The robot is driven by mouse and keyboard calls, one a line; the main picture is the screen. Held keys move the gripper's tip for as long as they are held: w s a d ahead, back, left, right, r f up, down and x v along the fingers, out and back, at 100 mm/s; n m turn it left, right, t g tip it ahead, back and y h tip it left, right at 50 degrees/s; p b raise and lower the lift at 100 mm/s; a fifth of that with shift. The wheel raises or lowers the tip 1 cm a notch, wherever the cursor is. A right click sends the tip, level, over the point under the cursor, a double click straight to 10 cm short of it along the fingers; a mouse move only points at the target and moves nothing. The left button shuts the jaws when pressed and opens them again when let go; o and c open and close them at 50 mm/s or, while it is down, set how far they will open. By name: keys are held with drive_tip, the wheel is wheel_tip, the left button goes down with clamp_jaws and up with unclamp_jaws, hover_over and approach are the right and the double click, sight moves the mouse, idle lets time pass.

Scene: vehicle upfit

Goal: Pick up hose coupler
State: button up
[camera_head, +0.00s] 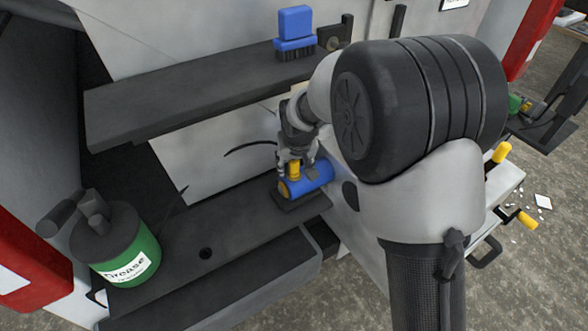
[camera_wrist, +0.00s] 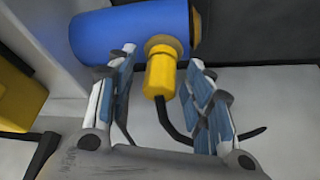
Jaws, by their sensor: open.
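The hose coupler is a blue cylinder with yellow ends and a yellow side fitting; in the head view its blue body (camera_head: 318,174) lies on the lower dark shelf, at that shelf's right end. In the wrist view its blue body (camera_wrist: 110,37) fills the upper left, and the yellow fitting (camera_wrist: 161,76) points toward me. My gripper (camera_wrist: 162,58) is open, one finger on each side of that fitting, with gaps visible. In the head view, my gripper (camera_head: 294,165) is at the coupler, and my arm hides part of that area.
The lower shelf (camera_head: 230,215) also carries a green grease canister (camera_head: 125,245) at left. An upper shelf (camera_head: 180,103) runs above, with a blue brush (camera_head: 295,35) on it. A dark cable (camera_head: 250,146) curves behind the gripper. Yellow-handled items (camera_head: 522,220) are at right.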

drive_tip(key=shift+f, duration=0.1)
drive_tip(key=shift+c, duration=0.4)
clamp_jaws()
idle(0.3)
